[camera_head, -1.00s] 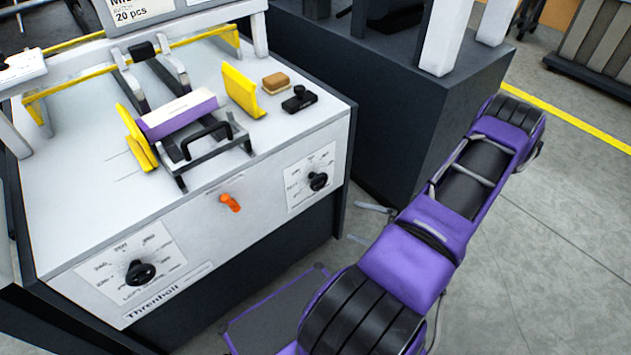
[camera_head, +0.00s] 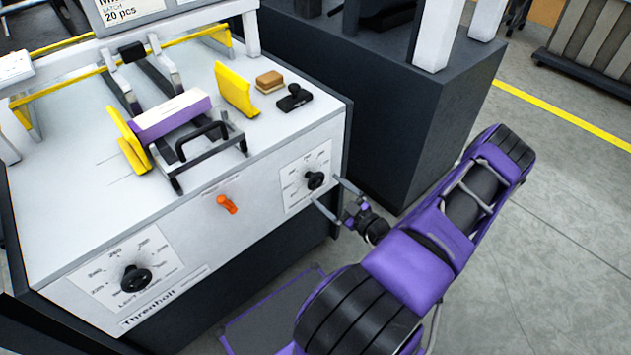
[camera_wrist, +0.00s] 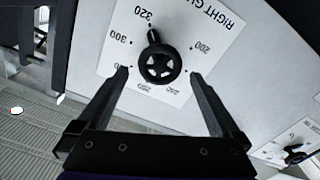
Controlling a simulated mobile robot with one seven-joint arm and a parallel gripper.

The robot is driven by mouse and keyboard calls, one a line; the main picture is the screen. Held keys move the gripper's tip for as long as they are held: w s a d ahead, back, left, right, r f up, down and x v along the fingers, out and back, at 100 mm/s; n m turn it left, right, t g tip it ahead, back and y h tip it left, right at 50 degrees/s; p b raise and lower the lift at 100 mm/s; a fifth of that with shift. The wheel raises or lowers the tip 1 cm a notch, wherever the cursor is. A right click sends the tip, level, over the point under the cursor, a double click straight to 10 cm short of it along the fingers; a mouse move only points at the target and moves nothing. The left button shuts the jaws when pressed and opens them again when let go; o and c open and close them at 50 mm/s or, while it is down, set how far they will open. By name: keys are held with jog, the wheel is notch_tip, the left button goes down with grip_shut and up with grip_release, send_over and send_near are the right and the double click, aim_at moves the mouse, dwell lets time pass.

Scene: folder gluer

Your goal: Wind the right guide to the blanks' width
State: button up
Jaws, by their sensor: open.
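The right guide's black knob (camera_head: 314,180) sits on a white dial plate (camera_head: 295,192) at the right of the machine's front panel. In the wrist view the knob (camera_wrist: 159,64) has a handle pointing up near the 320 mark. My gripper (camera_head: 328,192) is open just in front of the knob; in the wrist view its fingertips (camera_wrist: 159,73) lie on either side of and short of it. The yellow right guide (camera_head: 236,90) stands to the right of the stack of purple-sided white blanks (camera_head: 172,116), with a gap between. The yellow left guide (camera_head: 128,140) is beside the blanks.
The left dial knob (camera_head: 136,279) is at the panel's lower left. An orange lever (camera_head: 227,204) sits between the dials. A sponge (camera_head: 269,82) and a black stamp (camera_head: 294,98) lie on the top. A dark cabinet (camera_head: 400,130) stands to the right.

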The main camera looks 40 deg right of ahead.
aim_at(318, 182)
jog(key=w, duration=0.6)
jog(key=shift+a, duration=0.2)
jog(key=c, duration=1.2)
jog(key=shift+o, duration=0.2)
